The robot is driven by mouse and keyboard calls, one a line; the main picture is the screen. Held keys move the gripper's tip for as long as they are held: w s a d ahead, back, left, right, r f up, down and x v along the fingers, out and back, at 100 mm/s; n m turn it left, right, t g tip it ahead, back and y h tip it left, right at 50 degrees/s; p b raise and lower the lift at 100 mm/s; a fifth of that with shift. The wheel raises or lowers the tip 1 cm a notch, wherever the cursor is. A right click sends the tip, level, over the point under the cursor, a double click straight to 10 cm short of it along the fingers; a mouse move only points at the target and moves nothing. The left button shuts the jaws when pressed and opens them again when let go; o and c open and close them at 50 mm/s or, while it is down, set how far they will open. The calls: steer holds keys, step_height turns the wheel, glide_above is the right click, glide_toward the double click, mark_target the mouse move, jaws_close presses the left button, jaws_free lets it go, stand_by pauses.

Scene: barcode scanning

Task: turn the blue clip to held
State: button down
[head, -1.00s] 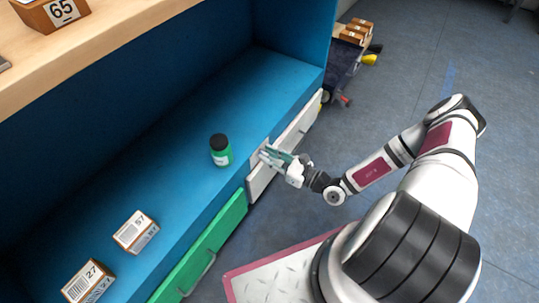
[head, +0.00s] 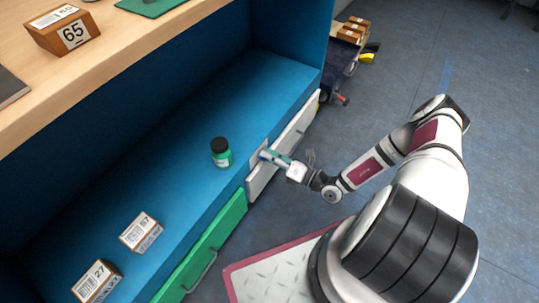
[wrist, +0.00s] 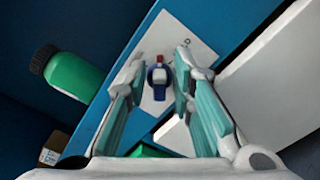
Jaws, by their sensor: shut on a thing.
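The blue clip (wrist: 159,77) sits on a white plate (wrist: 188,35) on the front edge of the blue shelf, with a small red part at its upper end in the wrist view. My gripper (wrist: 159,68) has its teal-lined fingers on either side of the clip and is shut on it. In the head view my gripper (head: 270,157) reaches the plate from the right, and its fingers mostly cover the clip.
A green bottle with a black cap (head: 221,152) stands on the shelf left of my gripper. Boxes labelled 57 (head: 141,232) and 27 (head: 97,282) are further forward. A white drawer (head: 290,145) and a green drawer (head: 208,248) are below the shelf edge.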

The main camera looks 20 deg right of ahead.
steer(key=shift+f+m, duration=0.2)
steer(key=shift+m, duration=1.6)
steer(key=shift+f+m, duration=0.2)
steer(key=shift+m, duration=1.6)
steer(key=c, duration=1.7)
jaws_free()
steer(key=shift+d, duration=0.1)
steer(key=v, duration=1.2)
